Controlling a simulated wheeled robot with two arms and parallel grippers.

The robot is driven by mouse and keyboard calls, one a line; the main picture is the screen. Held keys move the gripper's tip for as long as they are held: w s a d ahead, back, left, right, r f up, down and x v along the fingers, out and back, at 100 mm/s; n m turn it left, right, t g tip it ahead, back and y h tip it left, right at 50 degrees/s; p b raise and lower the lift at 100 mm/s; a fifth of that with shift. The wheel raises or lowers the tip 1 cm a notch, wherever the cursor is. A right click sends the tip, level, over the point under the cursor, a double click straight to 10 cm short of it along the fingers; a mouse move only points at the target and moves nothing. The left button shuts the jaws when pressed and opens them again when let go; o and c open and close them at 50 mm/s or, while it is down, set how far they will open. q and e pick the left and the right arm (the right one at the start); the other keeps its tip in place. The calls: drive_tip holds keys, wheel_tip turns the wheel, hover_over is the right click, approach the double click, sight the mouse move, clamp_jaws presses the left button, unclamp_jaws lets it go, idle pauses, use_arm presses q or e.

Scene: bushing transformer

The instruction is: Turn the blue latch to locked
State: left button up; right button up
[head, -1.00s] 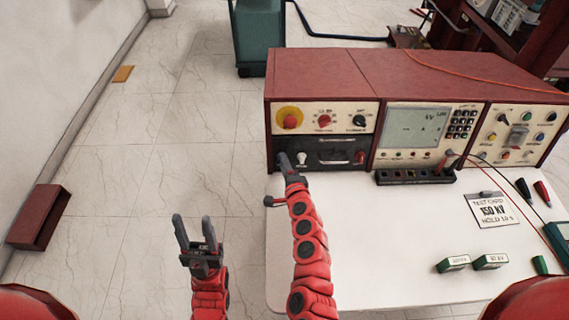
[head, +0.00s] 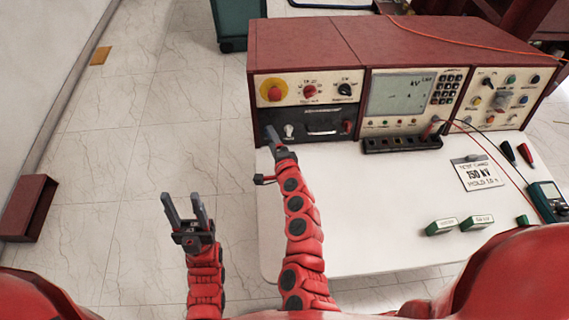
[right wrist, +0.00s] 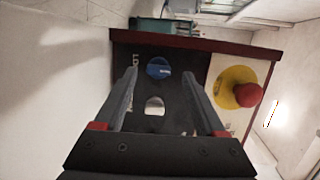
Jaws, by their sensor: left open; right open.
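The blue latch (right wrist: 158,68) is a round blue knob on a dark panel in the right wrist view. A small pale mark shows on its right side. It lies between and beyond the fingertips of my right gripper (right wrist: 160,82), which is open; contact cannot be told. In the head view my right gripper (head: 272,137) is at the left end of the black panel (head: 325,122), and the latch is not visible there. My left gripper (head: 187,207) is open and empty over the floor, left of the table.
A white knob (head: 289,131) sits beside the latch. A red emergency button (head: 275,93) on yellow is above the black panel. The white table (head: 370,215) bears the red-cased instrument (head: 310,45), a test card (head: 479,174), green blocks (head: 460,224) and probes. Its middle is clear.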

drive_tip(key=b+v, duration=0.1)
drive_tip(key=v, duration=1.4)
drive_tip(key=shift+s, duration=0.35)
drive_tip(key=shift+d, duration=0.1)
